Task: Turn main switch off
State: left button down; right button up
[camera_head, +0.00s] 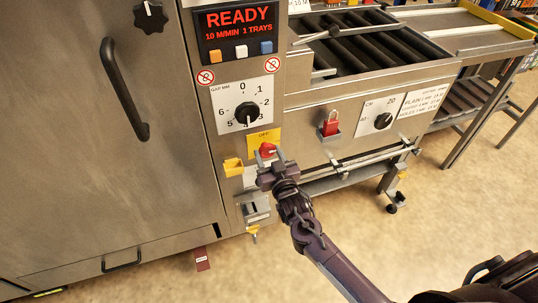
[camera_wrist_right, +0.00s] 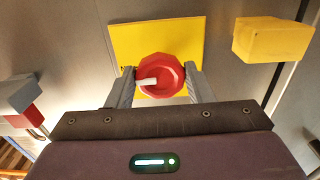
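The main switch (camera_head: 266,149) is a red rotary knob on a yellow plate marked OFF, low on the steel machine front. In the right wrist view the red knob (camera_wrist_right: 161,76) has a white pointer mark toward the picture's left, and the yellow plate (camera_wrist_right: 120,40) is behind it. My right gripper (camera_head: 270,156) is at the switch. In the wrist view its two grey fingers (camera_wrist_right: 161,84) flank the knob closely on both sides and appear shut on it. My left gripper is not in view.
A yellow block (camera_head: 233,167) sticks out beside the switch; it also shows in the wrist view (camera_wrist_right: 272,40). Above are a gap dial (camera_head: 246,115) and a display (camera_head: 238,30) reading READY. A red padlock-like part (camera_head: 331,125) is at right.

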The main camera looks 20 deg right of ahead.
jog(key=shift+c, duration=1)
